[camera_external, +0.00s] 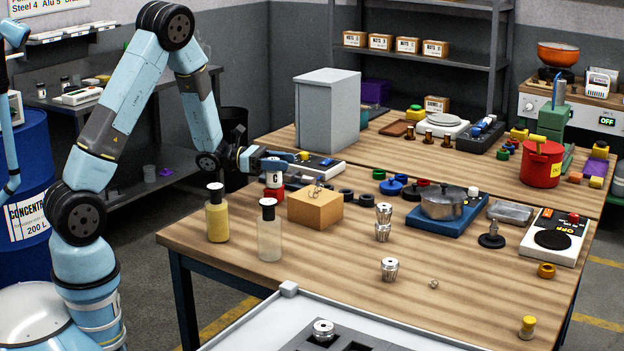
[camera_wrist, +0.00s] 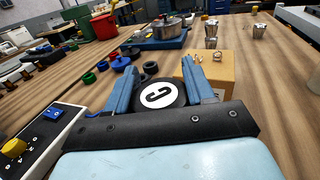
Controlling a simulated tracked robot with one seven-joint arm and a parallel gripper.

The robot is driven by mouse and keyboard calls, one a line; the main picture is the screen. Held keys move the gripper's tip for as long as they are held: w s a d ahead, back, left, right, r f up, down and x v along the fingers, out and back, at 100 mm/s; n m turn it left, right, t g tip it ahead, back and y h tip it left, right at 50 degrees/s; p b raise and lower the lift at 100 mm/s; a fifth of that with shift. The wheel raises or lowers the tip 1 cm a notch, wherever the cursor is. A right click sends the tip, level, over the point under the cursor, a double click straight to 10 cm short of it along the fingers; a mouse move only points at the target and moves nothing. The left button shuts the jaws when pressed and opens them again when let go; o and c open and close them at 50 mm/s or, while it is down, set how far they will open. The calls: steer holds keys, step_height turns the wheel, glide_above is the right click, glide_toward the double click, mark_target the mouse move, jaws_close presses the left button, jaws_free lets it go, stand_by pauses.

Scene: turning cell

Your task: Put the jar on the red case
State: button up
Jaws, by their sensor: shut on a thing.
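My gripper (camera_external: 268,163) reaches over the table from the left. In the wrist view my gripper (camera_wrist: 156,85) has its two blue fingers on either side of a round black top with a white disc and a letter C, which I take to be the jar (camera_wrist: 160,93). In the external view the jar (camera_external: 277,175) shows a pale band with a C, under the fingers.
A cardboard box (camera_external: 315,208) stands close to the right of the jar. Two bottles, one yellow (camera_external: 217,215) and one clear (camera_external: 269,236), stand in front. A switch box (camera_external: 318,166) is behind. A red pot (camera_external: 541,165) stands far right.

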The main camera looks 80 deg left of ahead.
steer(key=o, duration=1.1)
steer(key=shift+f, duration=0.1)
